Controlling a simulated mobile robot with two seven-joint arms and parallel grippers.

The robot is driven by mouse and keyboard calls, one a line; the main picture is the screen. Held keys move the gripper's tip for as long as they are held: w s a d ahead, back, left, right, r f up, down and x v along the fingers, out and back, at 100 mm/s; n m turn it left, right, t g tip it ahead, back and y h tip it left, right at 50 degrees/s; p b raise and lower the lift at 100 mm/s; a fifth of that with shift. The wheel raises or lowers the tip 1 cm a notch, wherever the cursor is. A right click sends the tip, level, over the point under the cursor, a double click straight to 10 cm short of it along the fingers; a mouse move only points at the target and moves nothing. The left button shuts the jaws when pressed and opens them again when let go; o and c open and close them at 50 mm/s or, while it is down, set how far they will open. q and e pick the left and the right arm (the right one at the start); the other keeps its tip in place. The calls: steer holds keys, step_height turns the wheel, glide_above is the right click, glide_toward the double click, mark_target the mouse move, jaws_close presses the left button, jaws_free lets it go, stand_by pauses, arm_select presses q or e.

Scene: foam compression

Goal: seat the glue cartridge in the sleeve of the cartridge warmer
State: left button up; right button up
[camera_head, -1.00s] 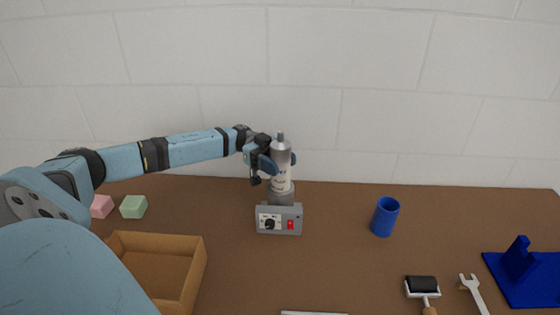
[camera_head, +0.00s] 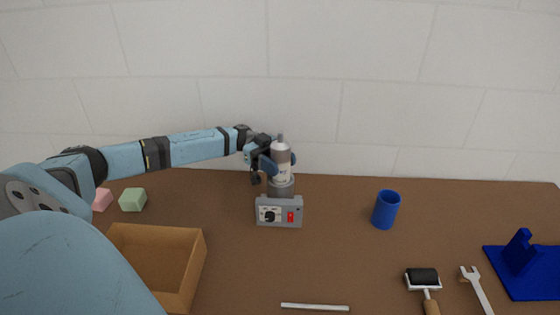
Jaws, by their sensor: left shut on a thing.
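The glue cartridge (camera_head: 281,152) is a pale grey tube with a nozzle on top, and it stands upright. My left gripper (camera_head: 279,161) is shut on it from the left, with a blue finger on either side. The cartridge warmer (camera_head: 279,211) is a grey box with a black knob and a red switch on its front. Its sleeve (camera_head: 281,187) is a short grey cylinder on top. The cartridge's lower end is at the sleeve's mouth; how deep it sits inside cannot be told. My right gripper is not in view.
An open cardboard box (camera_head: 198,262) stands at front left, with a green block (camera_head: 132,200) and a pink block (camera_head: 102,200) behind it. A blue cup (camera_head: 385,210), roller (camera_head: 422,277), wrench (camera_head: 475,285) and blue stand (camera_head: 520,262) are at right. A white strip (camera_head: 314,307) lies in front.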

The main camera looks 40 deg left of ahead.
arm_select(q)
steer(key=shift+f+b, duration=0.4)
steer(key=shift+f, duration=0.55)
steer(key=o, duration=1.3)
step_height(320, 180, up, 20)
steer(key=shift+r, duration=0.1)
